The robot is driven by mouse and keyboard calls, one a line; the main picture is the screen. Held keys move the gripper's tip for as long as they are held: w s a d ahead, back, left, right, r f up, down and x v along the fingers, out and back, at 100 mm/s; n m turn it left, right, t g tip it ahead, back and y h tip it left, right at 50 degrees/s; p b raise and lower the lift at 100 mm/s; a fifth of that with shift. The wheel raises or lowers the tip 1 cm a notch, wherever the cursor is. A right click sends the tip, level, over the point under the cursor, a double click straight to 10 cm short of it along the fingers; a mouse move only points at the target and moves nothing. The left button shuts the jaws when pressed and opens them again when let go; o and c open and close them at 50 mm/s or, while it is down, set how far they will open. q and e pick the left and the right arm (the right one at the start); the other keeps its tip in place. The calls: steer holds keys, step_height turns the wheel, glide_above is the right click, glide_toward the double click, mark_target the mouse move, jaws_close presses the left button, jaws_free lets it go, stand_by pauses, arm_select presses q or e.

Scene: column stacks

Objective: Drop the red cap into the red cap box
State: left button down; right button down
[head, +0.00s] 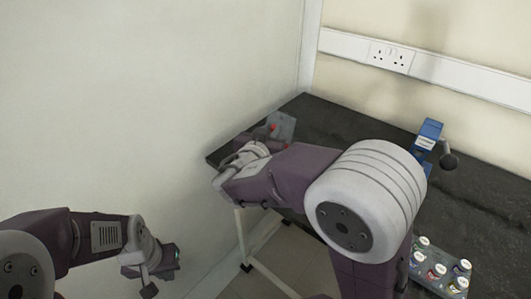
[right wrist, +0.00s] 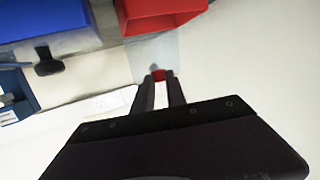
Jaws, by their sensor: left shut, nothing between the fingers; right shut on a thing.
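The red cap (right wrist: 158,75) sits between the fingertips of my right gripper (right wrist: 160,88) in the right wrist view. That gripper is shut on it. An open red box (right wrist: 160,18), which looks like the red cap box, is at the top of that view, apart from the cap. In the head view my right gripper (head: 266,138) is over the far left corner of the dark table, with small red spots near its tips; the arm hides much there. My left gripper (head: 160,275) is shut and empty, low at the left, away from the table.
A blue box (right wrist: 40,18) lies left of the red one. The dark table (head: 340,125) holds a blue device (head: 428,135) with a dark knob at the right. A rack of several capped vials (head: 438,268) is at the lower right. A wall borders the table's left.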

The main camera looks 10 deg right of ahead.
step_height(320, 180, down, 6)
steer(key=shift+r+b, duration=0.1)
steer(key=shift+b, duration=0.9)
steer(key=c, duration=1.3)
jaws_free()
steer(key=v, duration=0.9)
steer(key=shift+s, duration=0.1)
